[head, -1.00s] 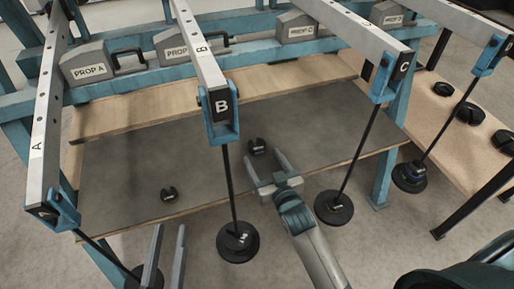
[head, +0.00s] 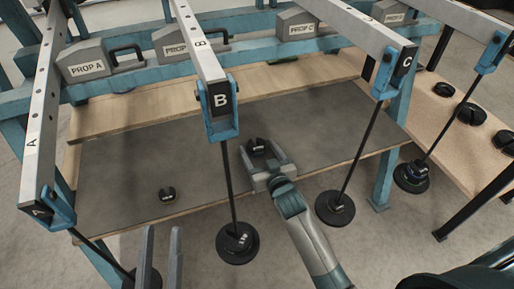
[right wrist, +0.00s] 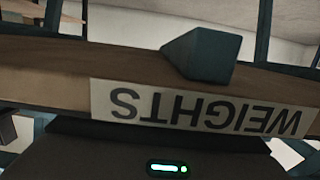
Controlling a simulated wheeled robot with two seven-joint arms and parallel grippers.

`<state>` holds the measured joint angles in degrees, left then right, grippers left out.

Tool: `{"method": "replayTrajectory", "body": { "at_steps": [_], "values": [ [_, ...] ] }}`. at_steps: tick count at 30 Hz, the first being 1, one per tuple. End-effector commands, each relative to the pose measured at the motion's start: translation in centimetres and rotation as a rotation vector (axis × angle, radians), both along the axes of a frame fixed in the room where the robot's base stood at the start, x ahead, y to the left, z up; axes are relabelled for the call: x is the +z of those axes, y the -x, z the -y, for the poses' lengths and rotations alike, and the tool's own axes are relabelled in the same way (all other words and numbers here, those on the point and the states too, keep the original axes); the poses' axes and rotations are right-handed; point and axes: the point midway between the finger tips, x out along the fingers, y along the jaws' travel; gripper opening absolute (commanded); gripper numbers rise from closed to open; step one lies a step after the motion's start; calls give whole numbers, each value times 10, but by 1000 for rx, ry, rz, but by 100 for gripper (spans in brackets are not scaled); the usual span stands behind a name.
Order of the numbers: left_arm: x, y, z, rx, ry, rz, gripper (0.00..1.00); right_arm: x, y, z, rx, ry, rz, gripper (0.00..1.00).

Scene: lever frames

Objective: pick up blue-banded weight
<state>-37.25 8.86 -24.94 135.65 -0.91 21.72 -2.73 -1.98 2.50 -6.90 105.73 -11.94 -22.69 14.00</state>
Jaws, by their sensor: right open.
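A small dark slotted weight (head: 258,146) lies on the grey mat of the bench, and a second dark weight (head: 167,194) lies further left. I cannot make out a blue band on either. My right gripper (head: 259,157) is open, its two fingers around or just above the near side of the first weight; contact cannot be told. My left gripper (head: 161,243) is low at the left with its fingers apart and nothing visible between them. A faint bluish tint shows on the weight stack (head: 411,178) of the far right hanger.
Levers A, B (head: 221,100) and C (head: 404,62) reach over the bench with hanging rods; B's rod (head: 229,185) stands just left of my right gripper. A side table (head: 450,125) holds several dark weights. The right wrist view shows an upside-down WEIGHTS label (right wrist: 205,108) on a board edge.

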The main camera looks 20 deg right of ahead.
Motion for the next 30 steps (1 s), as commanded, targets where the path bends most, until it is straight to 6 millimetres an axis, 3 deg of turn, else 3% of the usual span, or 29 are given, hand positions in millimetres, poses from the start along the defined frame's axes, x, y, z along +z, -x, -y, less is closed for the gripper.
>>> {"method": "replayTrajectory", "body": {
  "at_steps": [9, 16, 30],
  "values": [
    [0, 0, 0, 0, -1, -2, 31, 0, 0, 0, 0, 0, 0, 69],
    [0, -1, 0, 0, -1, -2, 31, 0, 0, 0, 0, 0, 0, 17],
    [-2, -3, 1, -3, -9, -22, 31, 8, 0, 0, 0, 0, 4, 18]
  ]
}}
